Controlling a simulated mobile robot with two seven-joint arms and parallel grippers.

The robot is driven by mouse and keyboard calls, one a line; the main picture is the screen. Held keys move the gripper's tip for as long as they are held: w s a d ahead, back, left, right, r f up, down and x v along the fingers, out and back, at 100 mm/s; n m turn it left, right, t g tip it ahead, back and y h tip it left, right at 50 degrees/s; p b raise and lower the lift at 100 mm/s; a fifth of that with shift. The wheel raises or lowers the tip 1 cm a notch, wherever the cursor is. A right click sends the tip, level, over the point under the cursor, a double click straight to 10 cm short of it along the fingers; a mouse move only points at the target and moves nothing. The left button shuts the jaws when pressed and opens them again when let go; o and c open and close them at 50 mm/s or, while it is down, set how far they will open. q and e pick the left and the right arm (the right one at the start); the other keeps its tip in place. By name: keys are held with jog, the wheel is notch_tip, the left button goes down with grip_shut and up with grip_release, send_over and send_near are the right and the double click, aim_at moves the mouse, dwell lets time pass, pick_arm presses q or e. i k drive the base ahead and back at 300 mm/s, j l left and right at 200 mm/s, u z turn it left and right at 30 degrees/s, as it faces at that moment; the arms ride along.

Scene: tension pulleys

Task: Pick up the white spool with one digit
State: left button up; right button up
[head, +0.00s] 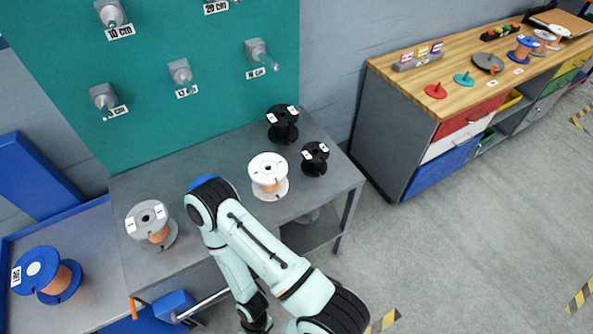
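A white spool (268,177) with orange-brown winding stands upright on the grey table (225,160). White tags lie on its top flange, but their digits are too small to read. A light grey spool (151,226) with similar winding and white tags stands at the table's left end. One arm of mine, which I take for the right, bends in front of the table. Its elbow is just left of the white spool, and its dark lower end (255,318) hangs near the bottom edge, away from the spools. Its fingers cannot be made out. My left gripper is not in view.
Two black spools (282,124) (315,158) stand behind and right of the white one. A blue spool (47,275) lies at lower left on a blue-edged surface. A teal board (160,55) with labelled pegs rises behind. A wooden-topped workbench (470,90) stands right, with open floor before it.

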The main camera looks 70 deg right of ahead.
aim_at(268, 172)
jog(key=k+l+z, duration=0.1)
jog(key=k+l, duration=0.2)
jog(key=l, duration=0.15)
jog(key=k+l+z, duration=0.1)
jog(key=k+l, duration=0.2)
jog(key=l, duration=0.15)
